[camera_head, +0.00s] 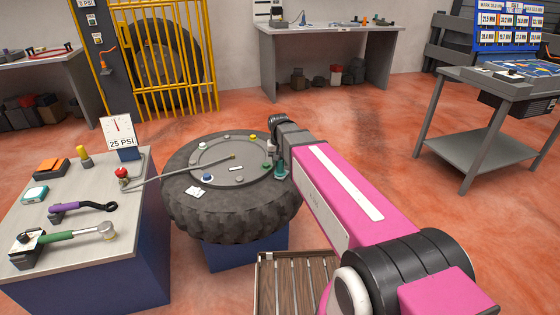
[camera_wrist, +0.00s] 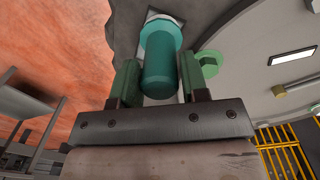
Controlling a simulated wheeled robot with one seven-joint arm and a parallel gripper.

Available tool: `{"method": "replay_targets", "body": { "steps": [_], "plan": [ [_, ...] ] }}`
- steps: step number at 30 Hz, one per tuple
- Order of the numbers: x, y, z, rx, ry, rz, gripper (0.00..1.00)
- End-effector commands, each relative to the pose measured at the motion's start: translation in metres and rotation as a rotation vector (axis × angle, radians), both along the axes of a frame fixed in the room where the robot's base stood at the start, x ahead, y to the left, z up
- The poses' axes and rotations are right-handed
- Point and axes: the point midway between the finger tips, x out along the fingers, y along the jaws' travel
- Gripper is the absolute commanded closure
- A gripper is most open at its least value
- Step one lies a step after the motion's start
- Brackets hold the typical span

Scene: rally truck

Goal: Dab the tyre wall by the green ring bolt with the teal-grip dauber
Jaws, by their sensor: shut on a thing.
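The dark tyre (camera_head: 235,222) lies flat on a blue stand, with a grey disc (camera_head: 215,165) carrying coloured bolts in its middle. The green ring bolt (camera_head: 266,167) is on the disc's right side; it shows right of my fingers in the wrist view (camera_wrist: 209,65). My gripper (camera_head: 277,160) is over the tyre's right side beside that bolt. It is shut on the teal-grip dauber (camera_wrist: 159,62), whose teal grip also shows in the head view (camera_head: 281,170). The dauber's pale end is at the tyre wall (camera_wrist: 190,20); I cannot tell whether they touch.
A hose (camera_head: 185,170) reaches across the tyre. A wooden slatted pallet (camera_head: 297,285) is in front. A grey table (camera_head: 490,120) stands at right.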

Motion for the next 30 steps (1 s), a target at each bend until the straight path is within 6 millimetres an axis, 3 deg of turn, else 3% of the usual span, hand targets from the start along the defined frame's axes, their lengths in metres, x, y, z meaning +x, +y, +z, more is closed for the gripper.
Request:
{"method": "replay_targets", "body": {
  "steps": [30],
  "plan": [
    [0.0068,-0.0042,-0.0016,0.000,0.000,0.000,0.86]
  ]
}}
